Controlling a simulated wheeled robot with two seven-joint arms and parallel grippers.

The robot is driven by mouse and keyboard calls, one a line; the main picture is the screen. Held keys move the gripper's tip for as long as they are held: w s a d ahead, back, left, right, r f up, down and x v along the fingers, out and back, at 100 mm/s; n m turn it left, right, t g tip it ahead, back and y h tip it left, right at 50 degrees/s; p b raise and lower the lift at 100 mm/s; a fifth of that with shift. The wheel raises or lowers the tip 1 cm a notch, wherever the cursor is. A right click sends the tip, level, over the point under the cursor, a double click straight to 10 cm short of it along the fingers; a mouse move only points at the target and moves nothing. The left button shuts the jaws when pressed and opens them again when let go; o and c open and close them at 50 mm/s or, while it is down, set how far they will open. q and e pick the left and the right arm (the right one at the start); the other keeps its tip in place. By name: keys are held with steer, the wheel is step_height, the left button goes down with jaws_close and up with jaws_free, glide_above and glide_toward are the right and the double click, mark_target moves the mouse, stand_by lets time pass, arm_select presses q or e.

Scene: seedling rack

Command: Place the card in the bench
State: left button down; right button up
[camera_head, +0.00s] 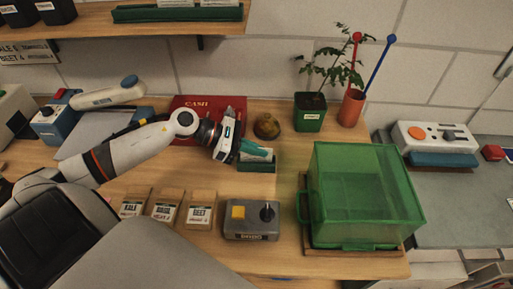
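My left gripper (240,150) reaches in from the left and hangs over the middle of the wooden bench (285,150). A teal, flat card-like piece (256,151) shows right at its fingertips. A small dark green holder (260,168) with a pale strip lies just below this piece. The gripper's body hides part of the fingers, so I cannot tell whether they are closed on the piece or only beside it. My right gripper is not in view.
A green translucent box (365,190) stands at the right. A grey box with a yellow button (251,219) and seed packets (165,208) line the front. A red cash box (205,104), a brown round object (267,126) and a potted plant (310,112) stand behind.

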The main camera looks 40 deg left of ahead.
arm_select(q)
steer(key=c, duration=2.1)
jaws_free()
steer(key=shift+f, duration=0.1)
steer(key=o, duration=0.5)
steer(key=shift+c, duration=0.2)
steer(key=shift+a, duration=0.1)
steer(key=shift+s+a+r, duration=0.2)
steer(key=shift+a, duration=0.1)
steer(key=b+v, duration=0.2)
steer(key=v, duration=0.9)
steer(key=shift+r, duration=0.2)
